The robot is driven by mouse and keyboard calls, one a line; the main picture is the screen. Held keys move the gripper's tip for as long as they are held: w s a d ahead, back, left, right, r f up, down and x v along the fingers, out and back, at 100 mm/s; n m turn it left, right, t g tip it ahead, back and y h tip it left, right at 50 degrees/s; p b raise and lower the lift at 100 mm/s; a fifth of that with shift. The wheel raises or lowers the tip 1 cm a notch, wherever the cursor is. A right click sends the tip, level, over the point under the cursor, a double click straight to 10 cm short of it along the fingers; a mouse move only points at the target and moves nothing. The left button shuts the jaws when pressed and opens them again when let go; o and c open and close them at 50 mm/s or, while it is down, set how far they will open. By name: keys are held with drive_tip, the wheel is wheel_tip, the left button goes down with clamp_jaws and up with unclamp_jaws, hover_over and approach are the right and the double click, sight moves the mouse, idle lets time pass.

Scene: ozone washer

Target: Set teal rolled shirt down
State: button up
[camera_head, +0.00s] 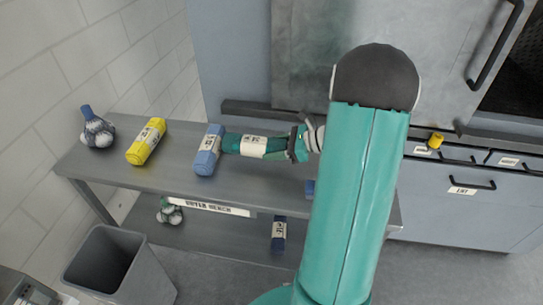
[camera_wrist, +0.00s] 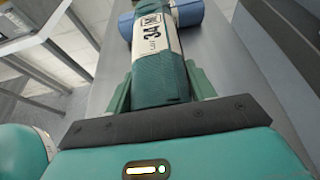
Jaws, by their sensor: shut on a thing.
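The teal rolled shirt (camera_head: 233,144), with a white label band, lies lengthwise out from my gripper (camera_head: 300,143) over the grey bench. My gripper is shut on its near end. In the wrist view the shirt (camera_wrist: 155,75) sits between the two green fingers of my gripper (camera_wrist: 160,92), its label facing up. Its far end meets or overlaps the blue rolled shirt (camera_head: 207,150), which also shows in the wrist view (camera_wrist: 188,14). I cannot tell whether the teal shirt touches the bench top.
The bench (camera_head: 180,182) also holds a yellow roll (camera_head: 146,141) and a grey-white bundle (camera_head: 98,131). A lower shelf has a dark blue roll (camera_head: 279,233) and a green-white bundle (camera_head: 169,211). A grey bin (camera_head: 118,268) stands in front. Metal cabinets (camera_head: 465,195) are at right.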

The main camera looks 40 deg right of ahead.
sight(272, 164)
drive_tip(key=shift+w+f, duration=0.2)
drive_tip(key=shift+f, duration=0.05)
drive_tip(key=shift+w+a+f, duration=0.1)
drive_tip(key=shift+w+f, duration=0.05)
drive_tip(key=shift+f, duration=0.75)
drive_tip(key=shift+w+f, duration=0.1)
drive_tip(key=shift+f, duration=0.8)
drive_tip(key=shift+f, duration=0.1)
drive_tip(key=o, duration=1.1)
